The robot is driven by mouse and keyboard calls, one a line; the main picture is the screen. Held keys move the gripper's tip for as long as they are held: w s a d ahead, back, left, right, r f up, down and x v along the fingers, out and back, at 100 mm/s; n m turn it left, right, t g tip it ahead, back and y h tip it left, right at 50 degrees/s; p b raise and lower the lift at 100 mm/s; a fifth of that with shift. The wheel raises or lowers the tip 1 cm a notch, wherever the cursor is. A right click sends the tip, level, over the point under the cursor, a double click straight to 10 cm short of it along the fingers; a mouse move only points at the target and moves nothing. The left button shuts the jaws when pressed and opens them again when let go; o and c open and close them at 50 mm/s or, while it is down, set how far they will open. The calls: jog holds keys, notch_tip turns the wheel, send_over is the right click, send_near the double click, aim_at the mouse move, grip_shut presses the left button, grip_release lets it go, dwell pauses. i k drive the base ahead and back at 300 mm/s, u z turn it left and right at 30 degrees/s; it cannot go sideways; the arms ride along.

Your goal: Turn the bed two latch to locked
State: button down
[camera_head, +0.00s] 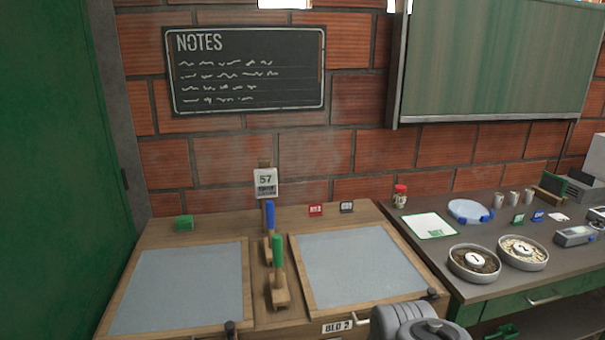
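The bed two panel (356,262) is a grey mesh sheet in a wooden frame, with a "BED 2" label (338,326) on the front edge below it. A small dark knob-like fitting (431,295) sits at its front right corner; it may be the latch, but its setting is too small to read. A similar dark fitting (230,327) stands at the front of the left-hand bed (180,290). A grey rounded part of my arm shows at the bottom edge, right of the label, and hides some of the bench front. My gripper's fingers are not in view.
A blue-handled lever (270,216) and a green-handled lever (277,250) stand between the beds. The right counter holds two numbered bowls (474,261), (522,252), a blue-clipped dish (468,211) and several small items. A green wall (50,170) closes the left side.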

aim_at(432, 292)
jog(key=u, duration=1.65)
jog(key=k, duration=0.5)
jog(key=u, duration=0.1)
